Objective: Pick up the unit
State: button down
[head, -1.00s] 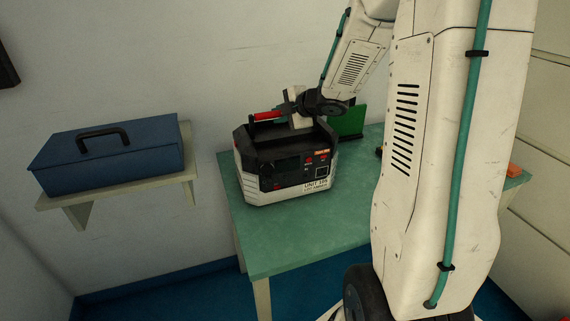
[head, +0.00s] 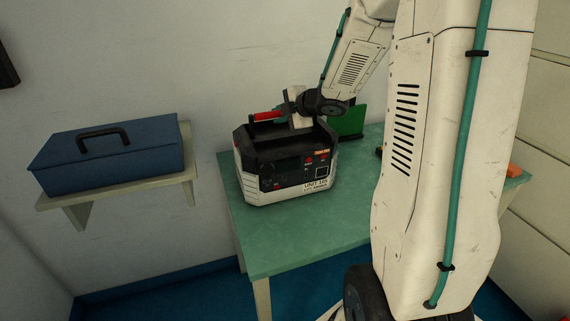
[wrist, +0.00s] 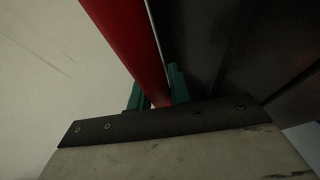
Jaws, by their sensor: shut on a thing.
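The unit (head: 290,172) is a white and black box with a dark front panel, small red marks and a label. It stands upright on the green table, near its left end. A red bar handle (head: 266,116) runs along its top; it also shows in the wrist view (wrist: 130,40). My gripper (head: 283,116) is at the top of the unit, shut on the red handle. In the wrist view its green fingers (wrist: 154,92) sit on either side of the bar. The picture does not clearly show whether the unit's base is touching the table.
The green table (head: 275,240) has free room in front of the unit. A blue case (head: 110,160) sits on a wall shelf (head: 120,193) at the left. A green upright object (head: 350,122) stands behind the unit. A small orange thing (head: 514,171) lies at the table's right end.

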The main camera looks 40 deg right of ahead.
jog(key=shift+r, duration=0.2)
jog(key=shift+w+r, duration=0.1)
